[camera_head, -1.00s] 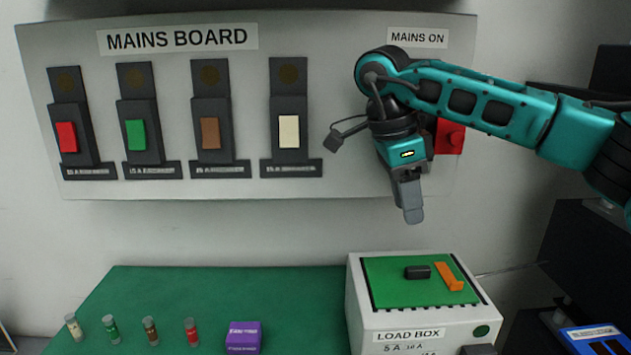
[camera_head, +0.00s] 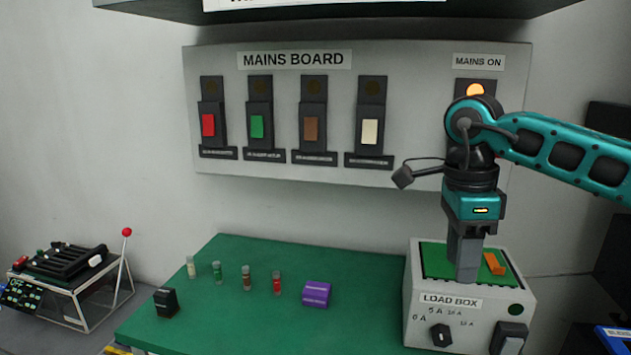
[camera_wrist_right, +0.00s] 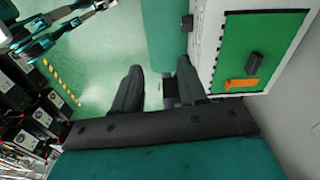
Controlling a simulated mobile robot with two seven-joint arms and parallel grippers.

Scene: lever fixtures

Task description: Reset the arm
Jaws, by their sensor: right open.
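A small black device (camera_head: 70,275) with a dark display reading OFF stands at the far left in the head view. A thin lever with a red ball (camera_head: 126,232) rises at its right side; which part the task calls the arm is not certain. My right gripper (camera_head: 467,275) points down and appears in front of the load box (camera_head: 440,302). In the right wrist view my right gripper (camera_wrist_right: 160,85) has its fingers spread with nothing held between them, and the load box's green top (camera_wrist_right: 255,50) lies to their right.
The mains board (camera_head: 380,60) holds several coloured switches, with an orange lamp (camera_head: 474,90) glowing. On the green table mat (camera_head: 215,320) stand several small fuses (camera_head: 246,277), a purple block (camera_head: 317,292) and a black block (camera_head: 166,302). A yellow-black floor strip (camera_wrist_right: 60,82) shows below.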

